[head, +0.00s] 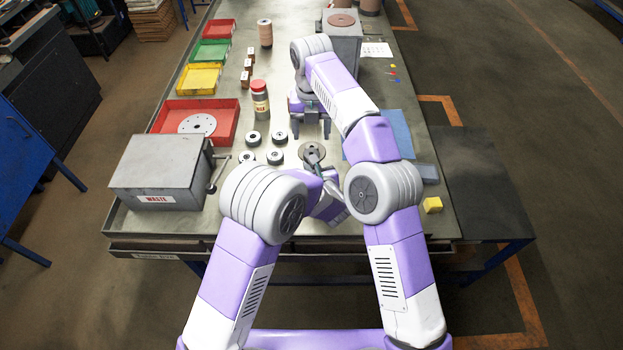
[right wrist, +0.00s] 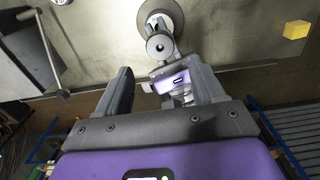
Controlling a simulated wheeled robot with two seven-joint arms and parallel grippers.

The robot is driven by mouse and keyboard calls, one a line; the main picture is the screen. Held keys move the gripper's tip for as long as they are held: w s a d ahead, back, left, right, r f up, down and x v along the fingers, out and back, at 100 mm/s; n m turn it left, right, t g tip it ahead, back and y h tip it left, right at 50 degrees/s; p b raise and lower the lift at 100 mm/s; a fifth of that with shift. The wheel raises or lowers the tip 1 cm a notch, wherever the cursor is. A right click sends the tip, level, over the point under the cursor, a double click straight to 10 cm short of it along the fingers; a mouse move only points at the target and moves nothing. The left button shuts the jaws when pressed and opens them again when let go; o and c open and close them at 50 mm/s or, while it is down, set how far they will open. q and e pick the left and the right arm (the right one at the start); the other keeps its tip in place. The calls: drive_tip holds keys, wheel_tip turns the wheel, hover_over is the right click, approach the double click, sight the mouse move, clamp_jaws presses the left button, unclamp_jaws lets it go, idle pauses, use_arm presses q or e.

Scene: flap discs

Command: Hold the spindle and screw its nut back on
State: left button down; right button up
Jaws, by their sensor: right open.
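The spindle area shows as a round grey-brown disc (head: 312,151) on the bench, near its front. My right gripper (head: 311,127) is open and empty, above the bench beyond the disc. I cannot make out the nut for certain.
Several dark-rimmed rings (head: 277,137) lie left of the disc. A grey waste box (head: 157,168) with a crank stands at front left. A red tray (head: 226,128) holds a pale disc. A labelled jar (head: 260,100) stands mid-bench. A yellow block (head: 432,205) sits at front right.

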sight(311, 151)
drive_tip(key=shift+f, duration=0.1)
drive_tip(key=shift+f, duration=3.95)
